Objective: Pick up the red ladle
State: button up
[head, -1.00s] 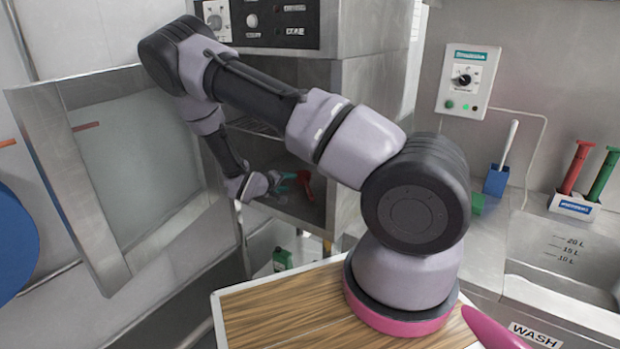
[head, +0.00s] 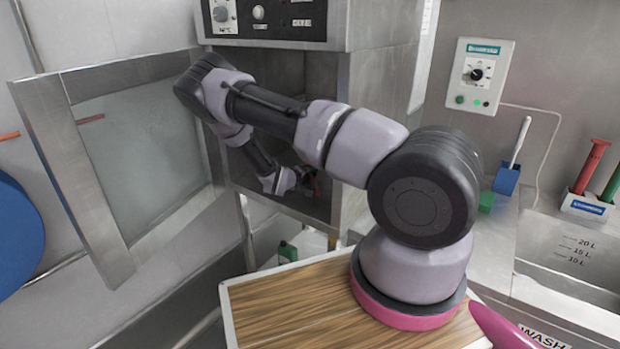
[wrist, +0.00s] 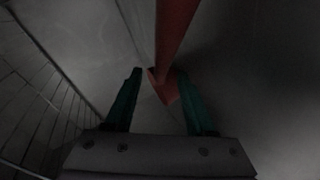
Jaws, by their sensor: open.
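The red ladle (wrist: 175,35) shows in the wrist view as a long red bar from the top edge down to a wider red end near the picture's middle. My gripper (wrist: 163,80) is open, with one teal finger on each side of the ladle's lower end. I cannot tell whether either finger touches it. In the head view my gripper (head: 303,180) is inside the open steel oven, and a small bit of red shows beside it. Most of the ladle is hidden there by my arm and the oven wall.
The oven door (head: 140,150) stands open on the left. A wire rack (wrist: 40,110) lies along the left of the wrist view. The oven's right wall (head: 350,170) is close to my gripper. A green bottle (head: 287,252) stands below.

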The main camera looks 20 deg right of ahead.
jog(key=shift+w+d, duration=0.1)
grip_shut()
